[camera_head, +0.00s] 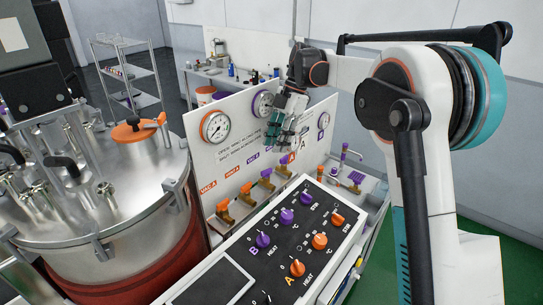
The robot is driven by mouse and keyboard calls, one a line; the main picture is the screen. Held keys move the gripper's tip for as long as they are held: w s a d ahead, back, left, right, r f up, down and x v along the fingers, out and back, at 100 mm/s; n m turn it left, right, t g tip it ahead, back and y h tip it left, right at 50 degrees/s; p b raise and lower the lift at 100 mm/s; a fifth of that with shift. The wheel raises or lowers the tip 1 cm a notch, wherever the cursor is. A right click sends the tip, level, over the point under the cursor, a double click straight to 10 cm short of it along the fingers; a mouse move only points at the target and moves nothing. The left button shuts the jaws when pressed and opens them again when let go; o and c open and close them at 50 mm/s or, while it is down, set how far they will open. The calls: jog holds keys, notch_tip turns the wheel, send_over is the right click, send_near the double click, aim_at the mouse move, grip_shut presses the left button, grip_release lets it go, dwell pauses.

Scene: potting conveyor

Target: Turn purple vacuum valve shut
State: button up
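A row of small brass valves stands along the foot of the white labelled panel (243,135). The two on the left, an orange valve (222,205) and another orange valve (246,189), stand under orange labels. A valve with purple on its handle (267,182) sits to their right, near the purple VAC B label (252,156). Its exact handle angle is too small to tell. My gripper (281,150) points down in front of the panel, above and right of that valve and apart from it. It hides part of the panel, and its finger gap is unclear.
A black control box (290,240) with orange and purple knobs lies in front of the valves. A large steel vessel (95,215) stands at left. Gauges, one orange-rimmed (215,127), are on the panel. A purple-handled fitting (356,178) stands at right.

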jog(key=shift+v, duration=1.45)
jog(key=c, duration=0.6)
jog(key=shift+s+d+f+m+t, duration=0.25)
jog(key=shift+f+m+t, duration=0.25)
jog(key=shift+m, duration=0.3)
grip_shut()
jog(key=m+t+y, duration=0.1)
jog(key=m+t, duration=0.3)
jog(key=m, duration=0.4)
send_near(266, 173)
jog(key=d, duration=0.3)
jog(key=s+d+f+m+t, duration=0.25)
jog(key=s+m+t, duration=0.35)
jog(key=s+m, duration=0.3)
jog(key=shift+n, duration=0.3)
jog(key=x, duration=0.3)
jog(key=b+x, duration=0.1)
jog(key=x, duration=0.2)
jog(key=s+b+x, duration=0.1)
jog(key=x, duration=0.2)
jog(key=shift+w+a+f, duration=0.15)
jog(key=shift+a+f, duration=0.25)
jog(key=shift+w+a+g, duration=0.15)
jog(key=shift+w+a, duration=0.15)
jog(key=shift+w, duration=0.2)
jog(key=shift+w+a+g, duration=0.15)
jog(key=shift+w+a, duration=0.15)
jog(key=shift+w, duration=0.25)
jog(key=shift+w+a, duration=0.4)
jog(key=shift+w, duration=0.3)
